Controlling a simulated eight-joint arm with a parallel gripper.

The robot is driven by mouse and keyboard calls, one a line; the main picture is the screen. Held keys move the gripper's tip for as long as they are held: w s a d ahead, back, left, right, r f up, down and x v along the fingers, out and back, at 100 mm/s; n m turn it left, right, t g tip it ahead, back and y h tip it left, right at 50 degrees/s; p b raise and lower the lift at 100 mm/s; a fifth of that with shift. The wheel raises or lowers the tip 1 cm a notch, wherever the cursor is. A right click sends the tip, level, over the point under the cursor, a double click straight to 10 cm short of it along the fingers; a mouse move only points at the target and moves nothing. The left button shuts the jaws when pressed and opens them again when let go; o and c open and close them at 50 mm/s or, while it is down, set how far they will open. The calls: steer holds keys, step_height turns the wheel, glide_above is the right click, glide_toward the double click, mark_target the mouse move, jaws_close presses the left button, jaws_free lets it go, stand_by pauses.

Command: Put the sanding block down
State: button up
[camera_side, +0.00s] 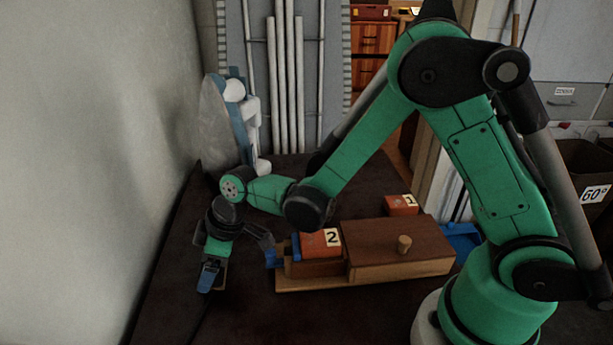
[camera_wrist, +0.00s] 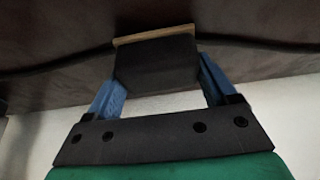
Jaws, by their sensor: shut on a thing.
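The sanding block, dark with a thin wooden edge, sits between the two blue fingers of my gripper in the wrist view (camera_wrist: 155,68). My gripper (camera_wrist: 158,75) is shut on it, one finger on each side. In the side view my gripper (camera_side: 210,276) hangs at the left part of the dark table, pointing down. There the block is mostly hidden behind the blue finger, with only a small brownish edge showing. I cannot tell whether the block touches the table.
A wooden box with a knob (camera_side: 400,245) stands right of my gripper. An orange block marked 2 (camera_side: 320,243) is at its left end, and one marked 1 (camera_side: 401,205) is behind. A white-and-blue object (camera_side: 236,105) stands at the back left. The dark tabletop (camera_side: 180,290) is clear at front left.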

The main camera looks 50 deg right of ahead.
steer(key=o, duration=1.1)
steer(key=shift+f, duration=0.15)
steer(key=v, duration=1.2)
steer(key=s+d+m+t+h, duration=0.1)
steer(key=s+d+m, duration=0.1)
steer(key=d+m, duration=0.1)
steer(key=s+d+r+m+t+h, duration=0.1)
steer(key=s+d+m, duration=0.1)
steer(key=d+m, duration=0.1)
steer(key=s+d+r+m+t+h, duration=0.1)
steer(key=s+d+m, duration=0.2)
steer(key=d, duration=0.1)
steer(key=shift+s+r+t+h, duration=0.15)
steer(key=shift+r+t+h, duration=0.1)
steer(key=shift+t+h, duration=0.05)
